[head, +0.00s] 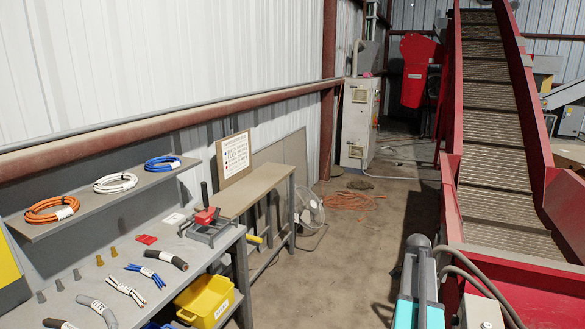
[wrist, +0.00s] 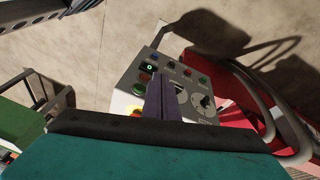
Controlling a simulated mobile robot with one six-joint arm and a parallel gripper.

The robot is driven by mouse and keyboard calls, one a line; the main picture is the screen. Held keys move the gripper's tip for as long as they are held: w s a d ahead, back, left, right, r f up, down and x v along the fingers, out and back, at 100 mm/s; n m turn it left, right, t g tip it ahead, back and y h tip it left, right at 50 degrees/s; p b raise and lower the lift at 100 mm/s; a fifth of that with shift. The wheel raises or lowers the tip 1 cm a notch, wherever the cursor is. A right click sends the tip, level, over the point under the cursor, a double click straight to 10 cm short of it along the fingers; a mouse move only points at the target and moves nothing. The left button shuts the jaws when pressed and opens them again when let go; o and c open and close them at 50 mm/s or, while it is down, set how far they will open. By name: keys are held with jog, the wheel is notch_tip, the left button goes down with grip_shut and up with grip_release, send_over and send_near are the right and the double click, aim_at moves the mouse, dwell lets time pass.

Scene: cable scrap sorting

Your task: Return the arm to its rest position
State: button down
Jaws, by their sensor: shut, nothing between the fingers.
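My gripper (wrist: 163,103) shows in the wrist view as dark fingers pressed together, with nothing between them. It is in front of a grey control panel (wrist: 200,72) with coloured buttons and a round knob, and it hides part of that panel. I cannot tell whether the fingertips touch the panel. In the head view, teal and grey parts of my arm stand at the lower right, beside the red conveyor (head: 500,165); the fingers cannot be made out there.
Cable coils lie on a shelf (head: 100,206). A fan (head: 309,210) and an orange cable (head: 348,200) are on the floor. Mid-floor (head: 335,265) is clear.

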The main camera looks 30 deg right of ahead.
jog(key=w+a+f+n+g, duration=0.1)
jog(key=a+f+n, duration=0.2)
jog(key=a+f, duration=0.65)
jog(key=w+a+f+n+y, duration=0.15)
jog(key=a+f, duration=0.45)
jog(key=a, duration=0.6)
jog(key=w+a+f+n+g+h, duration=0.1)
jog(key=w+a+f+n, duration=0.15)
jog(key=a+f, duration=0.6)
jog(key=s+a+f+n, duration=0.6)
jog(key=s+a+n, duration=0.3)
jog(key=a, duration=0.2)
jog(key=s+a+f+n+y+b, duration=0.1)
jog(key=s+a+f+n, duration=0.4)
jog(key=s+a+n, duration=0.4)
jog(key=shift+s+a+f+g, duration=0.3)
jog(key=shift+a+f+g, duration=0.1)
jog(key=shift+a, duration=1.25)
